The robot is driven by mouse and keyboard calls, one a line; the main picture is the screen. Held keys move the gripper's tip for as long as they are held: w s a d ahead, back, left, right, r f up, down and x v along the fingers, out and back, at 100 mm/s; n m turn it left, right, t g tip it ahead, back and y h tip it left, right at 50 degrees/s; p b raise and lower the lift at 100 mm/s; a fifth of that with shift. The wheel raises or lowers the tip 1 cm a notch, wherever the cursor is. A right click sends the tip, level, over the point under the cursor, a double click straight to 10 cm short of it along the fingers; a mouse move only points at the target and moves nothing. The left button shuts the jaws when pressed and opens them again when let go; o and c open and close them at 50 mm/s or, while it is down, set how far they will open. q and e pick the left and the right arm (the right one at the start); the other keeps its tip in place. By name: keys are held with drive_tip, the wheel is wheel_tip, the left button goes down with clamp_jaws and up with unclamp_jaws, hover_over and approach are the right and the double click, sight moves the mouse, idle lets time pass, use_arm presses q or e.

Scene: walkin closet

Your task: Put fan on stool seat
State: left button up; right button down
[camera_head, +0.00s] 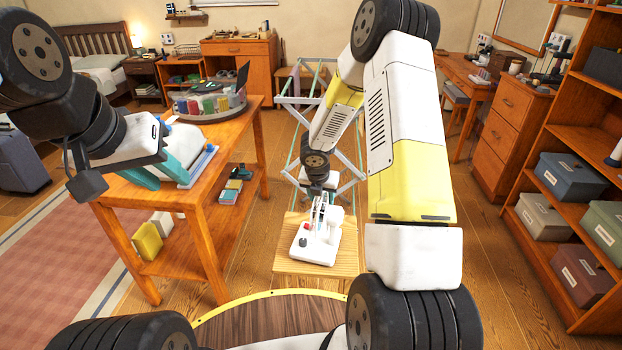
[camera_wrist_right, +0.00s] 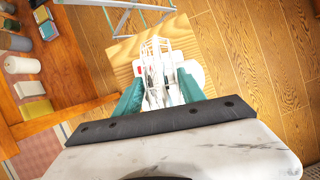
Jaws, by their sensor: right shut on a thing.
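The white fan (camera_head: 303,250) is upright over the light wooden stool seat (camera_head: 290,266) in the head view. Its base lies within the seat's outline; whether it bears fully on the wood is hard to tell. My right gripper (camera_head: 322,208) reaches down from above and is shut on the fan. In the right wrist view, the teal fingers of my right gripper (camera_wrist_right: 162,92) flank the fan's wire cage (camera_wrist_right: 155,50), with the stool seat (camera_wrist_right: 122,50) beneath. My left gripper (camera_head: 170,178) is over the orange table at left, its teal fingers apart and empty.
The orange table (camera_head: 235,130) stands left of the stool, bearing a round tray of colourful items (camera_head: 208,104). A folding rack (camera_head: 295,150) stands just behind the stool. A shelf with boxes (camera_head: 572,175) is at right. Floor right of the stool is clear.

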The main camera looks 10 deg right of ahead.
drive_tip(key=shift+w, duration=0.1)
drive_tip(key=c, duration=0.7)
unclamp_jaws()
drive_tip(key=shift+f, duration=0.1)
drive_tip(key=s+r+m, duration=0.4)
drive_tip(key=s+r, duration=0.1)
drive_tip(key=r, duration=0.6)
drive_tip(key=s+r+m, duration=0.4)
drive_tip(key=s+r, duration=0.1)
drive_tip(key=r, duration=0.5)
drive_tip(key=s+a+r+m+y, duration=0.1)
drive_tip(key=s+r+m, duration=0.3)
drive_tip(key=s+m, duration=0.2)
drive_tip(key=s+a+r+m+t+y, duration=0.1)
drive_tip(key=s+r+m, duration=0.3)
drive_tip(key=s+m, duration=0.3)
drive_tip(key=s+a+r+m+t+y, duration=0.1)
drive_tip(key=s+a+r+m+y, duration=0.1)
drive_tip(key=s+r+m, duration=0.2)
drive_tip(key=shift+s+r+m, duration=0.15)
drive_tip(key=shift+s+m, duration=0.75)
drive_tip(key=shift+m, duration=0.4)
drive_tip(key=shift+s+r+m, duration=0.1)
drive_tip(key=shift+s+m, duration=0.75)
drive_tip(key=shift+m, duration=0.45)
